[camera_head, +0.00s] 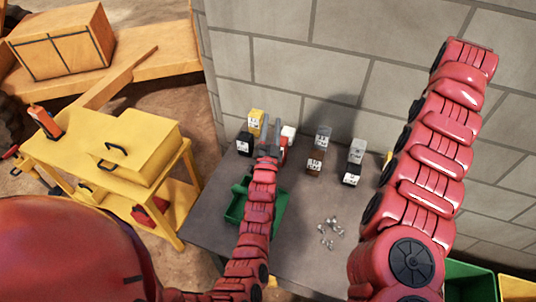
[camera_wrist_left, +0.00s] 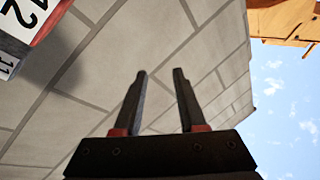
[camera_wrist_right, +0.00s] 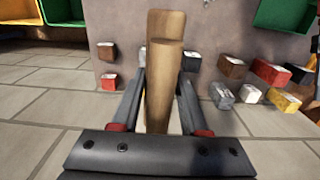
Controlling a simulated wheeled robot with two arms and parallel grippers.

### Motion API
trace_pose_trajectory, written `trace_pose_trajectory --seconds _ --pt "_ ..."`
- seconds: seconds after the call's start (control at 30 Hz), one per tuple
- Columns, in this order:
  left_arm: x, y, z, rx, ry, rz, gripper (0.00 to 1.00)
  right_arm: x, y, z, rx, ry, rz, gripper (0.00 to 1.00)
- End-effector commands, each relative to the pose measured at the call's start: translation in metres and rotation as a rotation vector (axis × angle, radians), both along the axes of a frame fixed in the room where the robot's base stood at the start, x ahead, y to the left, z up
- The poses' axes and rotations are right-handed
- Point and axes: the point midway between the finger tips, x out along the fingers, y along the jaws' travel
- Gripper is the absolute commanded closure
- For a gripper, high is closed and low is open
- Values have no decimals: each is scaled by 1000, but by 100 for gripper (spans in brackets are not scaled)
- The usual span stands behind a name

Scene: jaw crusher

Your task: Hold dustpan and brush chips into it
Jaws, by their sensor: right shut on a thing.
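A green tray-like thing (camera_head: 237,207), which may be the dustpan, lies on the grey table, partly hidden under my left arm. A small pile of silvery chips (camera_head: 330,232) lies on the table to its right. My left gripper (camera_head: 271,133) is open and empty above the back of the table; its spread fingers also show in the left wrist view (camera_wrist_left: 160,98). My right gripper (camera_wrist_right: 160,100) is shut on a light wooden handle (camera_wrist_right: 163,75), seemingly the brush's; no bristles show.
Several labelled blocks (camera_head: 315,160) stand along the back of the table (camera_head: 295,262) before a grey block wall (camera_head: 330,45). A yellow workbench (camera_head: 140,150) stands at left. Green (camera_head: 470,282) and yellow (camera_head: 516,288) bins sit at bottom right.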

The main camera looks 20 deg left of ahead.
Motion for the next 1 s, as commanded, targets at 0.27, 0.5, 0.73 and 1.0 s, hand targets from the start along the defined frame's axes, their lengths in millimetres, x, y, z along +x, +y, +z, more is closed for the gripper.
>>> trace_pose_trajectory --seconds 0.27,0.5,0.73,1.0 --pt "90 12 -45 228 549 -6 60 0 0 0 0 -1 0 100" --pt "100 19 -62 532 993 -144 60 0 0 0 0 -1 0 100" --pt "48 38 -68 769 1395 -353 60 0 0 0 0 0 0 100" --pt "-48 40 -74 775 1738 -678 60 0 0 0 0 0 0 100"
